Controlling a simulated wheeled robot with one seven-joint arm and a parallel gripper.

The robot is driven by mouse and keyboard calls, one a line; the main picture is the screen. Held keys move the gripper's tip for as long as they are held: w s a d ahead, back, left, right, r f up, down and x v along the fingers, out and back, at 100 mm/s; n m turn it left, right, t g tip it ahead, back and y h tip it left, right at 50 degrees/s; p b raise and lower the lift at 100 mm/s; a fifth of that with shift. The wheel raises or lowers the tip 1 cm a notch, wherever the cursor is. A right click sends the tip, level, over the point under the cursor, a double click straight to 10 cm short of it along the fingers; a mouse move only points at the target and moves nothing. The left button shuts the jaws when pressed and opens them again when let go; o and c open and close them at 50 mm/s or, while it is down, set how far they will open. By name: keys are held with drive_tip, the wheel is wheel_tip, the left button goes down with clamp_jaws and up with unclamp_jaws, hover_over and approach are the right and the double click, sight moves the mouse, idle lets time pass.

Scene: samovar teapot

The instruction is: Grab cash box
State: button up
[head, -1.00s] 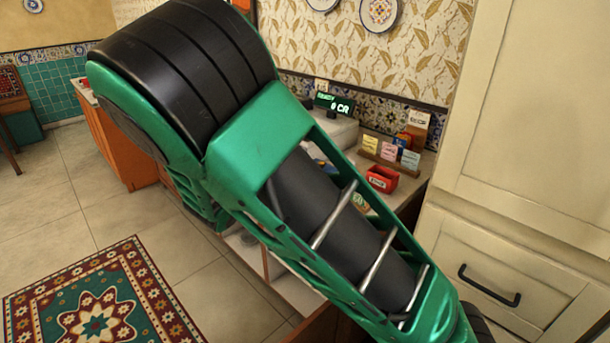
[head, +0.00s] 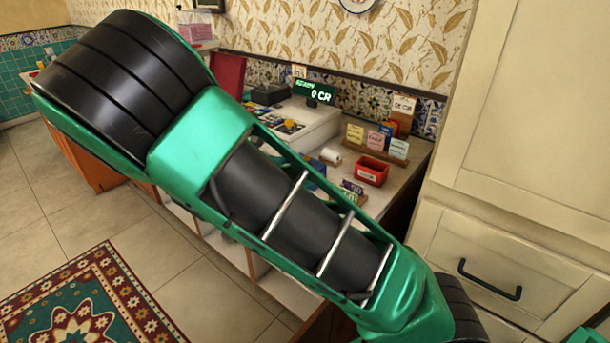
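I cannot tell for sure which thing is the cash box. A small red open-topped box (head: 372,170) with a pale label stands on the counter at right of centre. A dark, low box (head: 268,94) sits farther back on the counter, left of the register. A white cash register (head: 318,116) with a lit green display reading "0 CR" stands between them. My gripper is not in view; only my green and black arm crosses the frame, hiding part of the counter.
Small coloured cards (head: 376,140) stand behind the red box, and a white paper roll (head: 331,155) lies left of it. A cream cabinet (head: 530,110) closes off the right side. A patterned rug (head: 95,305) lies on the open tiled floor at left.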

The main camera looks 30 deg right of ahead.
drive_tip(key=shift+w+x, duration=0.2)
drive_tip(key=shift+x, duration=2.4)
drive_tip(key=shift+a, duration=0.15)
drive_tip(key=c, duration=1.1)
